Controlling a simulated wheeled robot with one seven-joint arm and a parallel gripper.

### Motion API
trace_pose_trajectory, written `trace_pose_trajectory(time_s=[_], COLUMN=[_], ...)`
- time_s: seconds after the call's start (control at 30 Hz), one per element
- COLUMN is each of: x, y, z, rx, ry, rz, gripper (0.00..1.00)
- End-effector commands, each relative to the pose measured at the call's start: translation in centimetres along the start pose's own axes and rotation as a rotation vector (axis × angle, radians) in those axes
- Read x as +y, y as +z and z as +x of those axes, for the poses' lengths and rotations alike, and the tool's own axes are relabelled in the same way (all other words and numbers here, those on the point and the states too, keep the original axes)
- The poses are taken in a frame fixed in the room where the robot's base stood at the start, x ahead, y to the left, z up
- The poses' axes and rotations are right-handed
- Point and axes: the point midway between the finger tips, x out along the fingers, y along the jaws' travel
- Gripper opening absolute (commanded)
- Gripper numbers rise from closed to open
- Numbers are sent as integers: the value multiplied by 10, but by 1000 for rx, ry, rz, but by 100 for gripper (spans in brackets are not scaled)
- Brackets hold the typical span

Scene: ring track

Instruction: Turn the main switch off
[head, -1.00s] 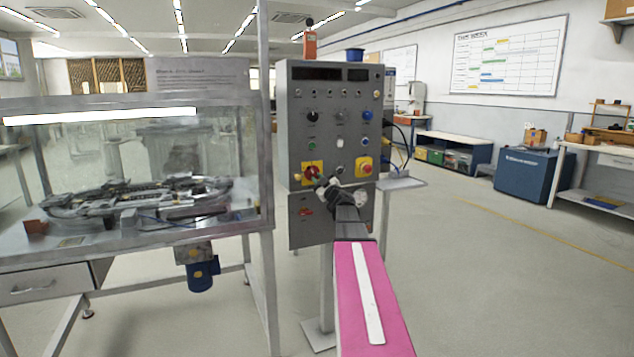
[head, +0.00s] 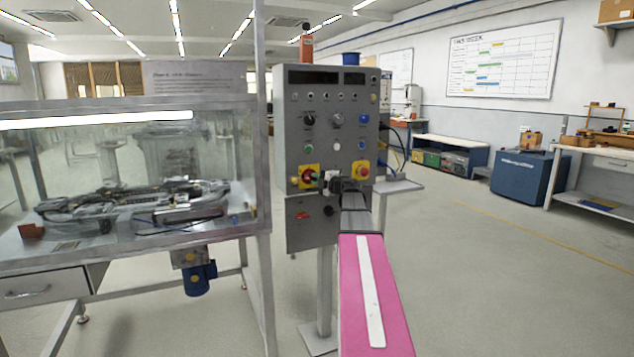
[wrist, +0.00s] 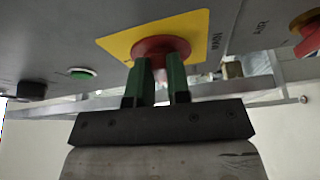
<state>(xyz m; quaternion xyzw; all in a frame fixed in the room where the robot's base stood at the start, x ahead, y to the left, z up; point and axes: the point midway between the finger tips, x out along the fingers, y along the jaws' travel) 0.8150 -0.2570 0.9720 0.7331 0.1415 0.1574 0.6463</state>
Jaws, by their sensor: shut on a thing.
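The main switch is a red rotary knob (wrist: 160,45) on a yellow square plate (wrist: 115,43) marked "MAIN" in the wrist view. In the head view the switch (head: 306,175) is at the lower left of the grey control panel (head: 330,150). My gripper (wrist: 158,62) has green fingers that reach the knob, one on each side, and is shut on its handle. My gripper (head: 316,177) also shows in the head view, coming in from the right. The fingers cover the handle, so its angle is hard to tell.
A red knob (wrist: 306,30) marked "AIR" shows in the wrist view. A glazed machine cabinet (head: 130,165) stands left of the panel. Floor to the right is open.

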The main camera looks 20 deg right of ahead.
Motion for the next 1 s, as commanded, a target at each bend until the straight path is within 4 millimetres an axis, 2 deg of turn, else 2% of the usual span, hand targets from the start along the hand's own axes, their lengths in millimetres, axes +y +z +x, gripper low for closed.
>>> trace_pose_trajectory(time_s=[0.3, 0.83, 0.87, 0.93, 1.0], x=[4, 4, 4, 4, 3], y=[0, -1, -1, 0, 0], z=[2, 3, 3, 2, 2], rx=[3, 3, 3, 3, 2], ry=[-42, -52, -52, -52, -53], rz=[-107, -131, -131, -130, -130], gripper=[0, 0, 20, 43, 43])
